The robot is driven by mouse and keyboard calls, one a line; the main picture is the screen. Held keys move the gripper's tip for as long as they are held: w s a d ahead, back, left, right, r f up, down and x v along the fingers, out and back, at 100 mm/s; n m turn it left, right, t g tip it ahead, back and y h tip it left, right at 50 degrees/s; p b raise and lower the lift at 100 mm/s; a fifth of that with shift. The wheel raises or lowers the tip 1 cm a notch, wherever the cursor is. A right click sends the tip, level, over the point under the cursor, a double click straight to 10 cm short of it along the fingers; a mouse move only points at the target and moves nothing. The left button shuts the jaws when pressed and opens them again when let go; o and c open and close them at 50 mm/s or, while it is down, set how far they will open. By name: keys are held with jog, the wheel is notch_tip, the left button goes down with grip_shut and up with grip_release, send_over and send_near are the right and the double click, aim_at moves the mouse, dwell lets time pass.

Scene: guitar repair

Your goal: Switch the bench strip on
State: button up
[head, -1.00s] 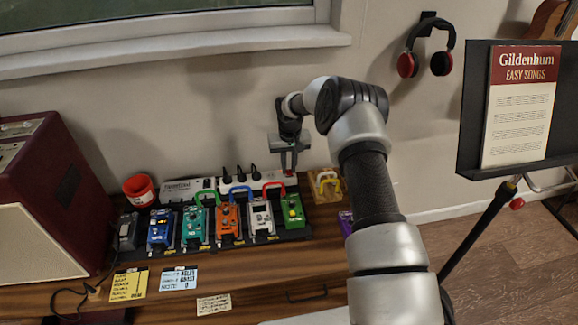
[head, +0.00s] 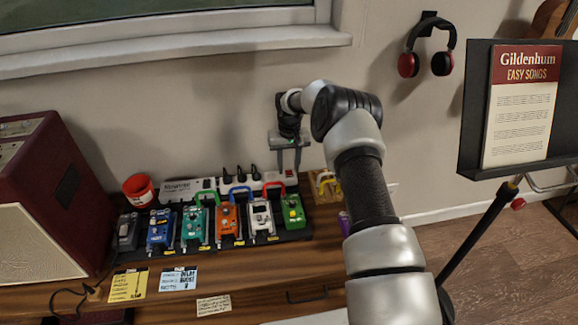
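The bench strip (head: 250,185) is a long white power strip at the back of the bench, against the wall, behind the row of pedals. Several black plugs (head: 228,173) stand in it. A small reddish spot, possibly its switch, shows near its right end; whether it is lit I cannot tell. My gripper (head: 289,168) points down above the strip's right end, near the wall. Its two grey fingers are apart with nothing between them. Whether the fingertips touch the strip I cannot tell.
Several coloured pedals (head: 227,219) with looped cables stand on a black board in front of the strip. A red cup (head: 139,189) and a maroon amplifier (head: 56,201) are at left. A wooden holder (head: 325,188) stands close right of the gripper. A music stand (head: 470,120) is at right.

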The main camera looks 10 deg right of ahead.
notch_tip(320, 180, up, 17)
jog(key=s+p, duration=0.1)
jog(key=p, duration=0.2)
notch_tip(320, 180, up, 13)
jog(key=t, duration=0.1)
send_over(289, 174)
jog(key=s, duration=0.6)
jog(key=s+r+t, duration=0.1)
jog(key=s+r, duration=0.8)
jog(key=s, duration=0.2)
jog(key=s+t, duration=0.3)
jog(key=s, duration=2.2)
notch_tip(289, 174, up, 19)
jog(key=p, duration=2)
